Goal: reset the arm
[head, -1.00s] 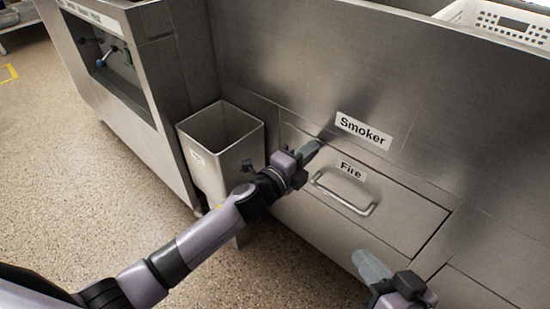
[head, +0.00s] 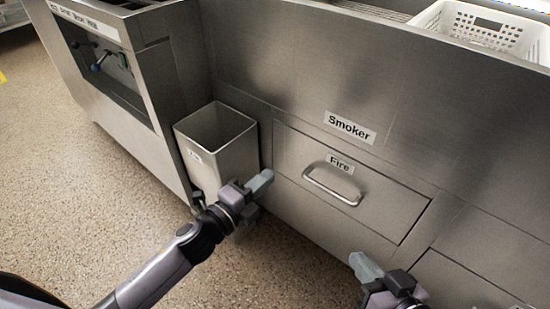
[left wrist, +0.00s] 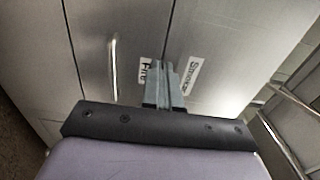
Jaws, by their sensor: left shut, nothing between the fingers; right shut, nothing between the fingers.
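My left gripper (head: 260,182) is shut and empty. In the head view it hangs in front of the steel bin and left of the drawer labelled Fire (head: 350,185). In the left wrist view its closed fingers (left wrist: 165,85) point toward the steel front with the Fire and Smoker labels. My right gripper (head: 362,265) is at the lower right of the head view, below the drawer, shut and empty. The drawer is closed, and its handle (head: 332,185) is clear of both grippers.
A steel bin (head: 218,140) stands left of the drawer, close to my left gripper. A white perforated basket (head: 488,28) sits on top at the upper right. A steel unit with knobs (head: 105,75) is at the left. The speckled floor (head: 80,190) at lower left is open.

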